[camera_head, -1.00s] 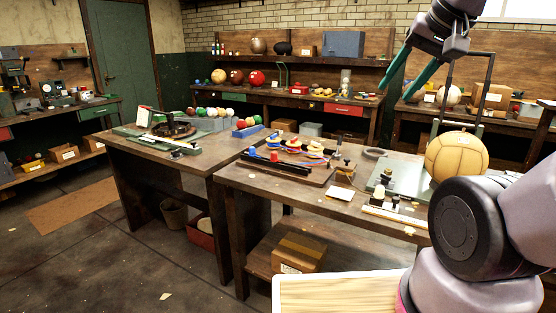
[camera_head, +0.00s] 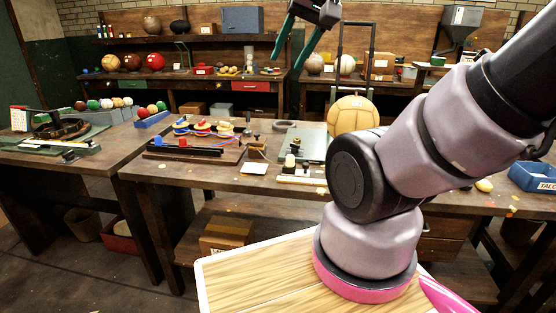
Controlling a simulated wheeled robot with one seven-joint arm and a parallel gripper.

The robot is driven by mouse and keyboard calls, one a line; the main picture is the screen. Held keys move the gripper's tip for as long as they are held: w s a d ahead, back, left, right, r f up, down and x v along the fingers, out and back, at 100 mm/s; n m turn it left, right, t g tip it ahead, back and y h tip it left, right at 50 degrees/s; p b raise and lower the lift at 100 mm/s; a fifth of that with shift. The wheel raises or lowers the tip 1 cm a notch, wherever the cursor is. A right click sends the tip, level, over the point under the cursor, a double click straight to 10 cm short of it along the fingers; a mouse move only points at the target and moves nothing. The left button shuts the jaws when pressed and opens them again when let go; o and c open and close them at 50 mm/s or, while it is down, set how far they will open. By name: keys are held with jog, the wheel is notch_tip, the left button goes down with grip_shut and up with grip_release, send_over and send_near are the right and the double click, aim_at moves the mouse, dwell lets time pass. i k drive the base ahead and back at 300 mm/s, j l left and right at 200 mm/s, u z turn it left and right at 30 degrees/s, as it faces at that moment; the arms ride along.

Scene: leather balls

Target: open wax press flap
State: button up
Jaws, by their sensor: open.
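My gripper (camera_head: 287,61) is at the top of the head view, raised above the workbench. Its two green fingers point down and stand apart, with nothing between them. No part is clearly recognisable as the wax press or its flap. On the bench below and to the right of the gripper, a tall black frame (camera_head: 373,48) rises around a tan leather ball (camera_head: 353,115). A grey-green plate (camera_head: 303,139) with small fittings lies to the left of the ball. My arm hides part of the bench to the right of the ball.
A tray of coloured parts (camera_head: 195,150) lies on the middle bench (camera_head: 150,172). The left bench holds a dark round fixture (camera_head: 62,128) and a row of coloured balls. A blue bin (camera_head: 535,176) is at the right. A grey hopper (camera_head: 460,17) stands at the back right. Floor shows at the lower left.

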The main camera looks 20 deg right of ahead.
aim_at(255, 140)
jog(key=i+j+u, duration=0.1)
jog(key=i, duration=0.75)
